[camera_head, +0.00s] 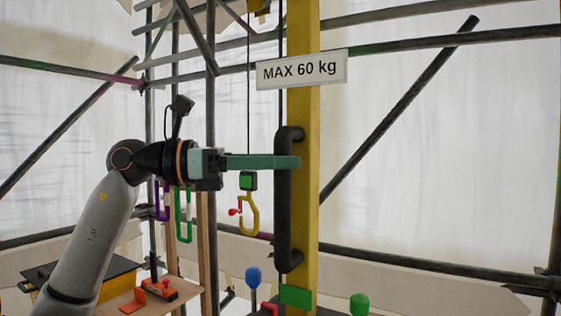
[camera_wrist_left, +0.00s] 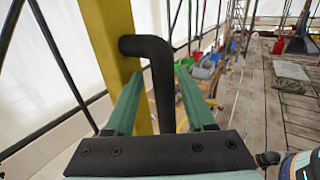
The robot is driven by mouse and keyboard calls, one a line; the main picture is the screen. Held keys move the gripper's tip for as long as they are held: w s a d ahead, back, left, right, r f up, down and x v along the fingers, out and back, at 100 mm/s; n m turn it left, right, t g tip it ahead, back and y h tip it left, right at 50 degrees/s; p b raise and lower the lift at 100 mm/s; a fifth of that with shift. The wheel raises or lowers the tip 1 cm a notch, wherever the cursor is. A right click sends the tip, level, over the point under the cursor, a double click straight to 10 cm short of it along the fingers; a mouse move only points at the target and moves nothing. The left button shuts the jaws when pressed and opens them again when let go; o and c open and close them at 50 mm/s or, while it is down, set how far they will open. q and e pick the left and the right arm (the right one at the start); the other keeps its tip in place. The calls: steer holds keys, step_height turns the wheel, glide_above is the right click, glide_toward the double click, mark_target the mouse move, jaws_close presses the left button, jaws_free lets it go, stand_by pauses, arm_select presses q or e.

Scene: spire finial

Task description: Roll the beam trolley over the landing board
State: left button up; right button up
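My left gripper (camera_head: 298,162) has green fingers and reaches in from the left to a black vertical handle (camera_head: 284,235) on a yellow post (camera_head: 303,120). In the left wrist view the handle (camera_wrist_left: 162,85) stands between the two fingers (camera_wrist_left: 158,90), which are apart with a gap showing. A yellow piece at the top edge (camera_head: 259,6) may be part of the beam trolley; most of it is out of view. A dark line runs down to a green block (camera_head: 248,181) with a yellow hook (camera_head: 253,215). I cannot tell which surface is the landing board. My right gripper is not in view.
A "MAX 60 kg" sign (camera_head: 301,69) is on the post. Purple (camera_head: 162,200) and green (camera_head: 183,215) links hang behind my arm. A wooden surface (camera_head: 125,300) holds an orange-red item (camera_head: 158,290). Blue (camera_head: 253,277) and green (camera_head: 359,304) knobs stand low in front. Scaffold poles surround.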

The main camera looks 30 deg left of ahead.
arm_select(q)
steer(key=shift+o, duration=0.4)
steer(key=shift+d, duration=0.2)
steer(key=b+v, duration=0.2)
steer(key=v, duration=1)
steer(key=shift+a, duration=0.3)
steer(key=shift+s, duration=0.1)
